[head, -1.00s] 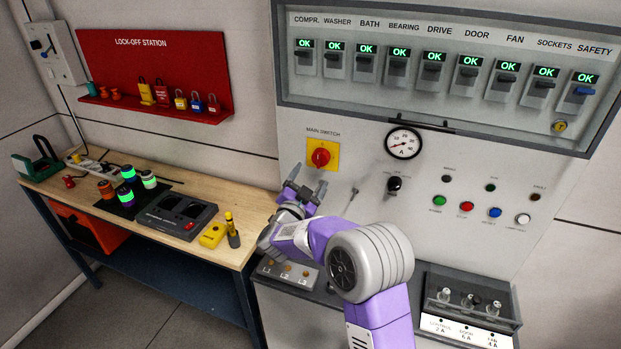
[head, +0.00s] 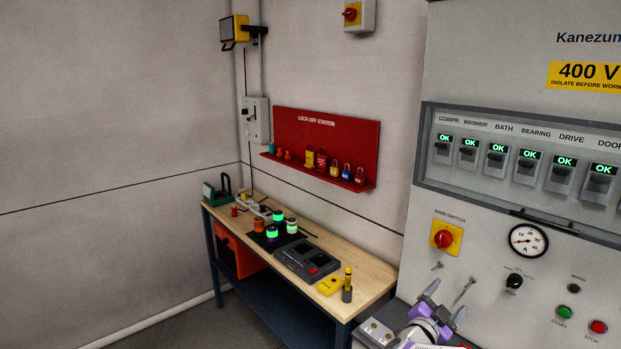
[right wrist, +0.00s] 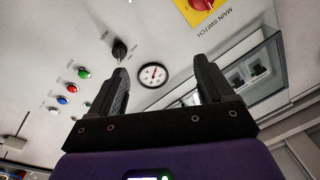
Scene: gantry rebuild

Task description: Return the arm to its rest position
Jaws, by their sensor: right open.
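My right gripper (head: 443,305) shows at the bottom of the head view, in front of the lower part of the grey control panel (head: 470,215). Its jaws are apart and empty. In the right wrist view the two dark fingers (right wrist: 163,85) stand wide apart with nothing between them. The panel's round gauge (right wrist: 152,75) shows beyond them. The red main switch (head: 443,238) on its yellow plate is above the gripper, apart from it. Most of my right arm is cut off by the lower picture edge. My left gripper is not in view.
A wooden bench (head: 375,279) stands left of the panel, with a black charger unit (head: 306,262), a yellow device (head: 330,286) and several small cylinders. A red lock-off board (head: 325,140) with padlocks hangs above. The floor and wall at left are clear.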

